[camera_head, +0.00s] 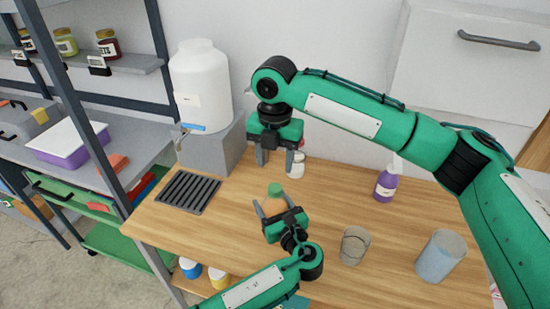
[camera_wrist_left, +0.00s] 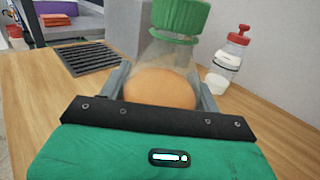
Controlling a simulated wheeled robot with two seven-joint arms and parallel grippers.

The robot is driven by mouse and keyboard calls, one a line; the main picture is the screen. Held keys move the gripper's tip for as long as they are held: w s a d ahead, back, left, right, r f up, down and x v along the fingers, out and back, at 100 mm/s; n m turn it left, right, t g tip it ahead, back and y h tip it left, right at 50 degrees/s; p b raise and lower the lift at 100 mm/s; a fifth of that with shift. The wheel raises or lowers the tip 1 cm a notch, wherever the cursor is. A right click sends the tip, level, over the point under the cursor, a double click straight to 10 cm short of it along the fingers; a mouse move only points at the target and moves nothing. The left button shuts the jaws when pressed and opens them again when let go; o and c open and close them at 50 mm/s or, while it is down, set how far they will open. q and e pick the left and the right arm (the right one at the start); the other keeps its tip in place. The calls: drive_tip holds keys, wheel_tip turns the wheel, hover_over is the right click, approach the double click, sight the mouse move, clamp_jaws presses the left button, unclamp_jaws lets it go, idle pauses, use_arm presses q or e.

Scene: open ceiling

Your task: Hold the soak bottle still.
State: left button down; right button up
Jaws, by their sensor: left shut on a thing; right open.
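The soak bottle is clear with a ribbed green cap (camera_head: 275,190) and an orange round content low inside. In the left wrist view the bottle (camera_wrist_left: 172,55) stands upright between the fingers of my left gripper (camera_head: 272,208). That gripper is shut on the bottle's body, and its palm hides the bottle's base. My right gripper (camera_head: 275,158) is open and empty. In the head view it appears just above and behind the green cap, apart from it.
A red-topped bottle (camera_wrist_left: 229,62) stands behind the soak bottle. A white tank (camera_head: 200,85) stands by a drain grate (camera_head: 188,192) on the left. A glass (camera_head: 354,246), a bluish container (camera_head: 440,257) and a purple bottle (camera_head: 386,184) are on the right. Wood between is clear.

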sight(275, 187)
drive_tip(key=shift+f, duration=4.05)
drive_tip(key=c, duration=1)
drive_tip(key=m, duration=1.2)
drive_tip(key=shift+m, duration=0.4)
drive_tip(key=m, duration=1.1)
drive_tip(key=shift+m, duration=0.3)
drive_tip(key=o, duration=1.1)
drive_tip(key=shift+c, duration=0.2)
